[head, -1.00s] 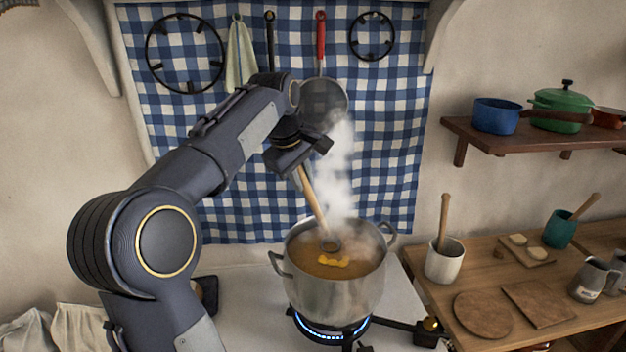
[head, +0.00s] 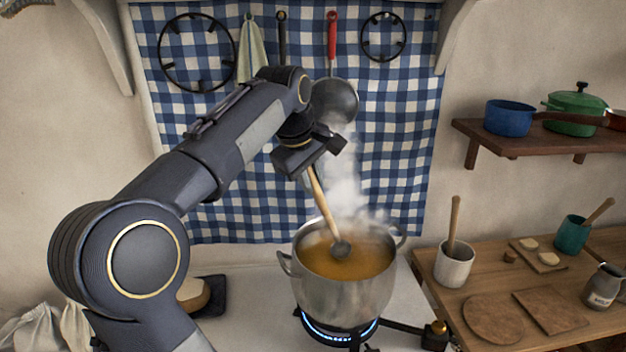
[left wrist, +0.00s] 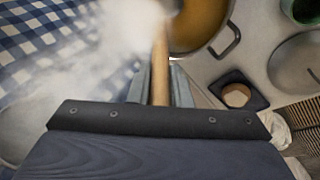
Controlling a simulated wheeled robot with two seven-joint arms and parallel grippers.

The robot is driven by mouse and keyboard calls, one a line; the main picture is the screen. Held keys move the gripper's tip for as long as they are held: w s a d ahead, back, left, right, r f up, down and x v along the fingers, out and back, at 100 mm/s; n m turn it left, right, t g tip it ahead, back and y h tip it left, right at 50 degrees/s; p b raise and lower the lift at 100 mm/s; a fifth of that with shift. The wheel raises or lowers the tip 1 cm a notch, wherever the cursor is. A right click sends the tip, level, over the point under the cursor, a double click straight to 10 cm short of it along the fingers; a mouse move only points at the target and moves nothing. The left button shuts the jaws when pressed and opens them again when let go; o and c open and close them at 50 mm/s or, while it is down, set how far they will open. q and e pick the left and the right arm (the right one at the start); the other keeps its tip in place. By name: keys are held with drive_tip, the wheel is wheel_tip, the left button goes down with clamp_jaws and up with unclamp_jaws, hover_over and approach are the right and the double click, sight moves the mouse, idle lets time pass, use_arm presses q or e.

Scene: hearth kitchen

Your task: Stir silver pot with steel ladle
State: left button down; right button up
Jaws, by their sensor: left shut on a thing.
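The silver pot (head: 345,296) stands upright on a lit burner and holds steaming orange-brown liquid. My left gripper (head: 310,166) is above the pot, shut on the wooden handle of the steel ladle (head: 323,205). The ladle leans down to the right. Its grey head is in the pot, at the liquid's surface; how deep it sits I cannot tell. The left wrist view shows the ladle's handle (left wrist: 160,72) between the fingers and part of the pot (left wrist: 228,35) at the top. My right gripper is not in view.
A red-handled pan (head: 335,98) hangs on the wall behind my left wrist. A white crock (head: 454,266) stands on the wooden counter at right. A shelf (head: 500,140) above holds a blue pot (head: 508,118) and a green pot (head: 575,112). Steam rises behind the ladle.

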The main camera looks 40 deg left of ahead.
use_arm(q)
drive_tip(key=shift+a+v, duration=0.2)
drive_tip(key=shift+v, duration=0.85)
drive_tip(key=shift+a+v, duration=0.15)
drive_tip(key=shift+v, duration=0.95)
drive_tip(key=shift+a+v, duration=0.2)
drive_tip(key=shift+v, duration=0.85)
drive_tip(key=shift+r, duration=0.1)
drive_tip(key=shift+r, duration=2.45)
drive_tip(key=shift+f, duration=0.1)
